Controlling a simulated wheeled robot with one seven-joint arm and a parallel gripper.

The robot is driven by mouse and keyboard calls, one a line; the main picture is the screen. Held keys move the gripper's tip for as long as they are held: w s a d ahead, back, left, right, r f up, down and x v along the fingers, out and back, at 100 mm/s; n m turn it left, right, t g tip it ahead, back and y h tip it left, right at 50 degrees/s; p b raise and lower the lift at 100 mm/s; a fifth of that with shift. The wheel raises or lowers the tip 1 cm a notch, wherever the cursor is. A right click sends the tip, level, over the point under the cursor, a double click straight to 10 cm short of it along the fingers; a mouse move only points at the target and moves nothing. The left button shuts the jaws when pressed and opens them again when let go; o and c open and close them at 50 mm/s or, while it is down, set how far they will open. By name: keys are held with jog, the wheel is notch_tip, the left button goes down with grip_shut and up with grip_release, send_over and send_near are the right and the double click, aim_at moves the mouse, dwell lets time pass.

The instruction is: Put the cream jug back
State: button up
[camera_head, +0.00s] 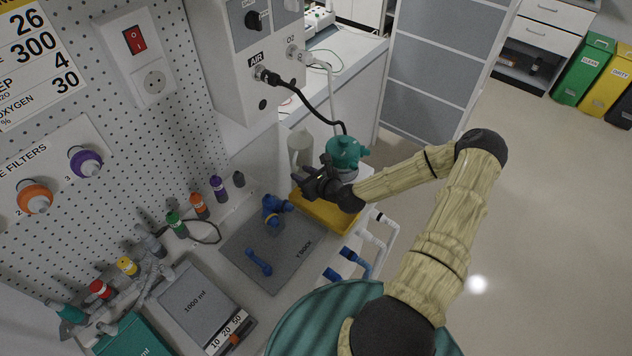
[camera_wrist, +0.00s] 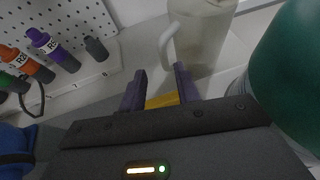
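The cream jug (camera_head: 299,147) stands upright at the back of the bench, beside the teal-topped vessel; its base is partly hidden by my gripper. In the wrist view the jug (camera_wrist: 208,35) is at the top, its handle on the left side. My gripper (camera_head: 308,181) is in front of the jug, above the yellow tray (camera_head: 330,212). In the wrist view my gripper (camera_wrist: 160,85) has its two dark fingers apart with nothing between them but the view of the yellow tray below. The fingertips point toward the handle, and no contact with it shows.
The teal-topped vessel (camera_head: 345,152) stands close to my gripper's right side; its teal part (camera_wrist: 290,70) fills the wrist view's right. A grey mat (camera_head: 285,262) holds blue parts (camera_head: 274,208). Small coloured bottles (camera_head: 198,205) line the pegboard. A black hose (camera_head: 305,98) hangs above.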

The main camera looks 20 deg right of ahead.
jog(key=b+v, duration=0.1)
jog(key=v, duration=0.5)
jog(key=shift+s, duration=0.15)
jog(key=shift+d+r, duration=0.1)
